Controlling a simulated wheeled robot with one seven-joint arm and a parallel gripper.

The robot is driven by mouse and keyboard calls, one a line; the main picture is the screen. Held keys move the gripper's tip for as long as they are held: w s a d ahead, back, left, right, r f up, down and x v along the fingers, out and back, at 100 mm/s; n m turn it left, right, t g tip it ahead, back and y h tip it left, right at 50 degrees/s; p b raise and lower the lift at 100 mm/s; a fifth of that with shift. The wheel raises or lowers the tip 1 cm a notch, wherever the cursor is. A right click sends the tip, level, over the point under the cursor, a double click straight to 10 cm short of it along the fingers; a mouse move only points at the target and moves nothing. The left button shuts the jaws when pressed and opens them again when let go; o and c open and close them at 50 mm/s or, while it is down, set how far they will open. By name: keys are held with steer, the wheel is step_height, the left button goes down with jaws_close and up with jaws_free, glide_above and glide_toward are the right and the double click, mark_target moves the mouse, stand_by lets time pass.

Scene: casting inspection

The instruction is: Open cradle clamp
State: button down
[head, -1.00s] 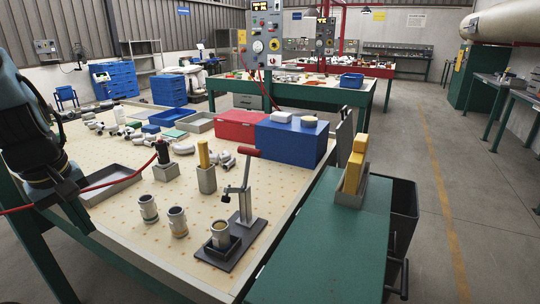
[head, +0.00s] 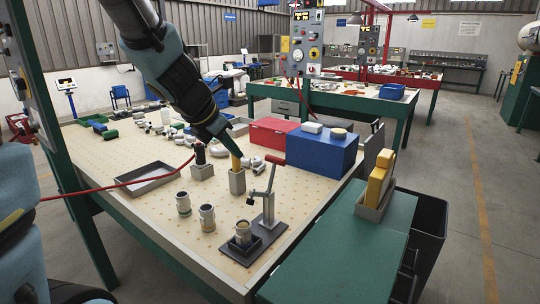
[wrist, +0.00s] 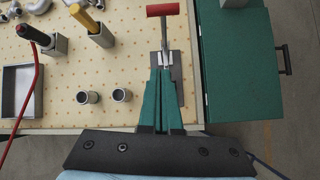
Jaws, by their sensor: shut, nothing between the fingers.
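The clamp (head: 268,208) stands on a dark base plate (head: 266,240) at the table's front right corner. Its red handle (head: 275,160) sits at the top of a raised lever; the handle also shows at the top of the wrist view (wrist: 163,9). A grey cylindrical casting (head: 243,236) stands in the dark cradle (head: 233,247) beside the clamp post. My gripper (head: 237,152) is shut and empty, up and left of the handle in the head view. In the wrist view my gripper (wrist: 161,72) points toward the clamp and hides the casting and cradle.
Two castings (head: 207,218) stand left of the clamp. A yellow tool in a grey holder (head: 237,182), a black-handled tool (head: 199,154) with a red cable and a grey tray (head: 148,178) stand behind. Red (head: 272,132) and blue (head: 321,151) boxes are at the back.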

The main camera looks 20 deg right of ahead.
steer(key=w+d+f+b, duration=0.1)
steer(key=d+f, duration=0.1)
steer(key=w+d+f+n+b, duration=0.1)
steer(key=d+f, duration=0.1)
steer(key=d, duration=0.1)
steer(key=w+d+f+n+b, duration=0.1)
steer(key=d+f+b, duration=0.1)
steer(key=f, duration=0.1)
steer(key=shift+d, duration=0.25)
steer(key=shift+w+d+p, duration=0.45)
steer(key=shift+w+d, duration=0.05)
steer(key=shift+d, duration=0.35)
steer(key=shift+w+d+p, duration=0.45)
steer(key=shift+w+d, duration=0.05)
steer(key=shift+d, duration=0.35)
steer(key=shift+d+r, duration=0.1)
steer(key=shift+d, duration=0.05)
